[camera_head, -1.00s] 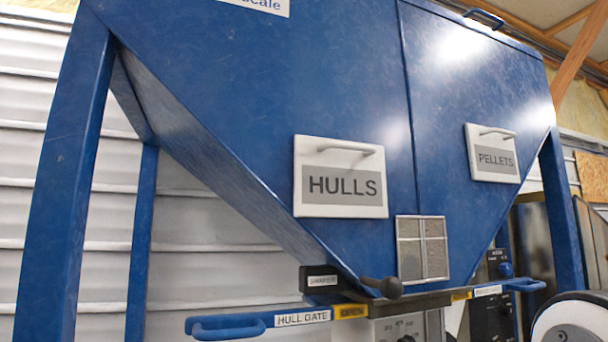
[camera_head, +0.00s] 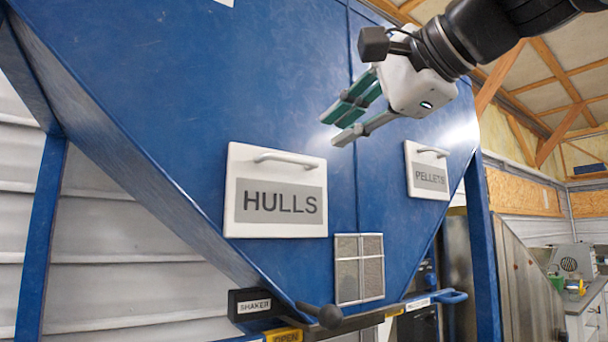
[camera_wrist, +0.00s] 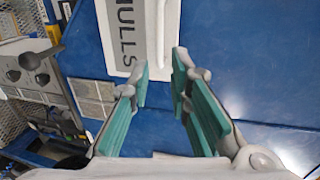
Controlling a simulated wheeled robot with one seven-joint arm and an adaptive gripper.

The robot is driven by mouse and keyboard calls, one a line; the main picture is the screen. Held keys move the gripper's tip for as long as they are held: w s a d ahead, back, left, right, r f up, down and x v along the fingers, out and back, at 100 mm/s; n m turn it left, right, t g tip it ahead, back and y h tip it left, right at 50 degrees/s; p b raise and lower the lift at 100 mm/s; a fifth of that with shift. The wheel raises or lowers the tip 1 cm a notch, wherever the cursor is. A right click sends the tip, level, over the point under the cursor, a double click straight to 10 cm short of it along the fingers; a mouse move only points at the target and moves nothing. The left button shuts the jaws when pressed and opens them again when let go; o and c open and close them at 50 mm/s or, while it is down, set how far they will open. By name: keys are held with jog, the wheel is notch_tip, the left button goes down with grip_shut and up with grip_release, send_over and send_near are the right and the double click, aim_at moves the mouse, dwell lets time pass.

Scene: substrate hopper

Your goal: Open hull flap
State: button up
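The hull flap (camera_head: 240,190) is a white panel labelled HULLS with a grey handle (camera_head: 290,158) along its top. It lies flat against the blue hopper and looks closed. My gripper (camera_head: 340,120) has green-padded fingers, is open and empty, and is up and to the right of the flap, in front of the hopper. In the wrist view the flap (camera_wrist: 142,58) shows sideways beyond the fingertips, with its handle (camera_wrist: 161,35) ahead of the gap between them. The fingers do not touch the handle.
The PELLETS flap (camera_head: 427,155) is to the right, partly below my gripper. A small mesh window (camera_head: 360,268) sits low between the flaps. A SHAKER box (camera_head: 255,304) and a black-knobbed lever (camera_head: 325,316) stick out below. The hopper face (camera_head: 200,90) around the HULLS flap is clear.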

aim_at(299, 159)
jog(key=p+x, duration=0.1)
jog(key=x, duration=1.1)
jog(key=shift+a+f, duration=0.1)
grip_shut()
